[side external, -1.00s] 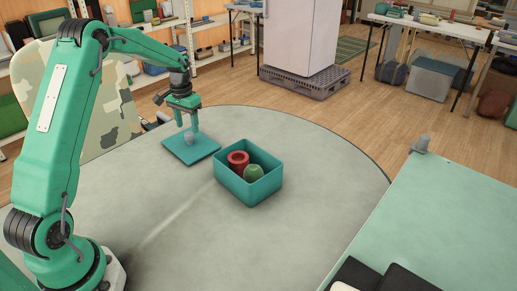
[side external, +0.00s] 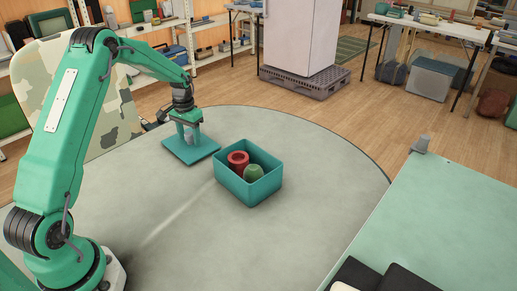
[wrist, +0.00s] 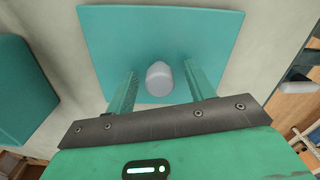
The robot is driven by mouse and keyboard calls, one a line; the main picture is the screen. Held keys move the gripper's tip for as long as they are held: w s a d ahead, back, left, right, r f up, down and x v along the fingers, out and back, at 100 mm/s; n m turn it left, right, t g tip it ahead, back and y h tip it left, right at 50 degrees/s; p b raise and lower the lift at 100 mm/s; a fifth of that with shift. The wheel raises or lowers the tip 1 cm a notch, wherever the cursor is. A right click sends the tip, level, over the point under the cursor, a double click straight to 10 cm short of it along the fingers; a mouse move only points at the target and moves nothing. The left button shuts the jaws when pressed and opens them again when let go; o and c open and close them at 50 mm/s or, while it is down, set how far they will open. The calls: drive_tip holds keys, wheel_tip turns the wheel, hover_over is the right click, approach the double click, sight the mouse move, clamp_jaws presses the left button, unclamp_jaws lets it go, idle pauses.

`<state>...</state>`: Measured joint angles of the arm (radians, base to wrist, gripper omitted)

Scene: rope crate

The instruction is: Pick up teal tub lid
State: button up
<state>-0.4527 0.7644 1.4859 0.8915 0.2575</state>
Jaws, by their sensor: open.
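The teal tub lid (side external: 201,153) lies flat on the round grey table, to the left of the teal tub (side external: 249,190). It has a grey knob (wrist: 160,79) at its middle. My gripper (side external: 189,141) points down over the lid, with its fingers on either side of the knob. In the wrist view the gripper (wrist: 158,88) is open, with a gap between each finger and the knob. The lid (wrist: 115,40) fills the upper middle of that view. The tub holds a red ring-like piece (side external: 238,160) and a green rounded piece (side external: 253,172).
The round table (side external: 310,180) has free room around the tub and in front of it. A pale green table (side external: 440,220) stands at the right, with a small grey object (side external: 421,144) on its corner. A camouflage panel (side external: 100,125) stands behind my arm.

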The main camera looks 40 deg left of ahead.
sight(189, 133)
drive_tip(key=shift+c, duration=0.2)
clamp_jaws()
drive_tip(key=shift+r, duration=0.1)
drive_tip(key=shift+r, duration=0.4)
wheel_tip(189, 133, up, 3)
drive_tip(key=shift+r, duration=0.1)
drive_tip(key=s+d+r, duration=0.1)
drive_tip(key=d+r, duration=0.6)
drive_tip(key=d, duration=0.4)
drive_tip(key=shift+d, duration=0.35)
